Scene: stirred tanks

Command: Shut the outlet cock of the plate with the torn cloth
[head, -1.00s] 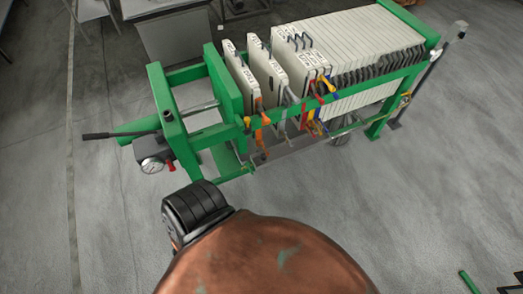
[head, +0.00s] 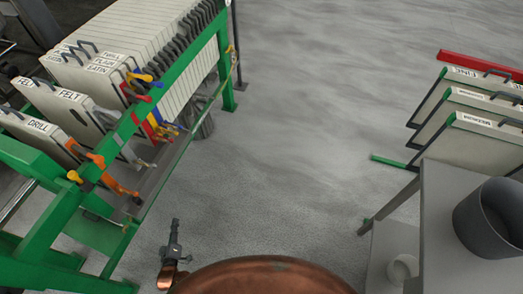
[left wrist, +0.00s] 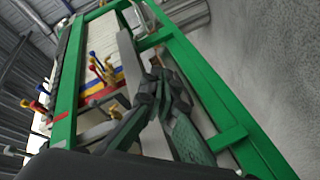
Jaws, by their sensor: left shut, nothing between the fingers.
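A green filter press (head: 185,85) stands at the left with pale upright plates, labelled DRILL (head: 38,128), FELT (head: 72,98), SATIN and PLAIN among others. Outlet cocks with coloured handles hang along its near side: orange (head: 92,158), grey (head: 125,148), and red, yellow and blue ones (head: 155,118) further back. I cannot make out a torn cloth on any plate. My left gripper (head: 174,232) is shut and empty, in front of the press and apart from the cocks. Its fingers (left wrist: 155,90) show in the left wrist view against the green frame. My right gripper is not visible.
A grey table (head: 450,220) with a dark grey bucket (head: 492,220) stands at the right. Behind it, spare plates labelled FINE and MEDIUM stand in a green rack (head: 375,158). Open grey floor (head: 290,140) lies between press and table.

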